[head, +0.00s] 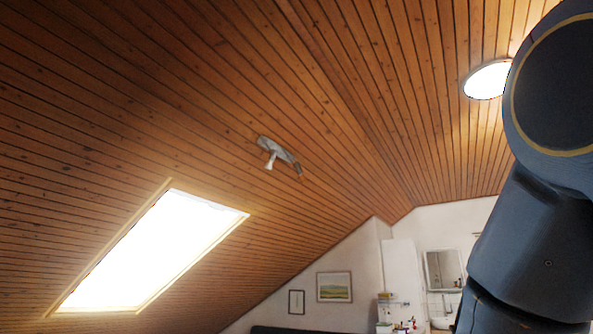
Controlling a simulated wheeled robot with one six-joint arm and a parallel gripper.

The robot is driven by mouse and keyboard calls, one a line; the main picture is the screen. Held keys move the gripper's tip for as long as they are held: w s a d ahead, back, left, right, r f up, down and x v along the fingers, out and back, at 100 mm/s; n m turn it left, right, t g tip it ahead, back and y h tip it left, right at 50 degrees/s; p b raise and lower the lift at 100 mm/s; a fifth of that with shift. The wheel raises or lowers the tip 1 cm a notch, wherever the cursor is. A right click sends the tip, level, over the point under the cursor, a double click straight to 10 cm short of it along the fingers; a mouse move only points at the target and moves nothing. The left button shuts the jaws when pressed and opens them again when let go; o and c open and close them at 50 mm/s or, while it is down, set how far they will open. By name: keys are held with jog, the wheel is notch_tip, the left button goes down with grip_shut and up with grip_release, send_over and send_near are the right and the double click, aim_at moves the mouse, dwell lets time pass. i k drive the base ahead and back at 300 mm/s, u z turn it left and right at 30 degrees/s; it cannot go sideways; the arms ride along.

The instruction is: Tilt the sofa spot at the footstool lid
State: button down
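A small grey fixture with a pale, short stub (278,155) is mounted on the sloped wooden ceiling, near the picture's middle. It looks like a spot lamp, but I cannot tell for sure that it is the sofa spot. Its stub points downward in the picture. No footstool or lid shows in the head view. My gripper is not in view; only a dark part of my arm shows along the right edge, well apart from the fixture.
A bright skylight (155,252) is set in the sloped ceiling at lower left. A round bright light (487,79) is at upper right. Framed pictures (334,287), a mirror (443,270) and a washbasin (441,323) show at the far wall. A dark edge (290,330) lies at the bottom.

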aim_at(298, 164)
jog(key=z, duration=0.55)
jog(key=k, duration=0.65)
jog(key=z, duration=0.35)
jog(key=i, duration=1.25)
jog(key=u, duration=1.05)
jog(key=i, duration=1.8)
jog(key=u, duration=1.35)
jog(key=i, duration=1.75)
jog(key=z, duration=0.45)
jog(key=i, duration=1.75)
jog(key=z, duration=1.5)
jog(key=i, duration=1.75)
jog(key=z, duration=0.7)
jog(key=i, duration=0.55)
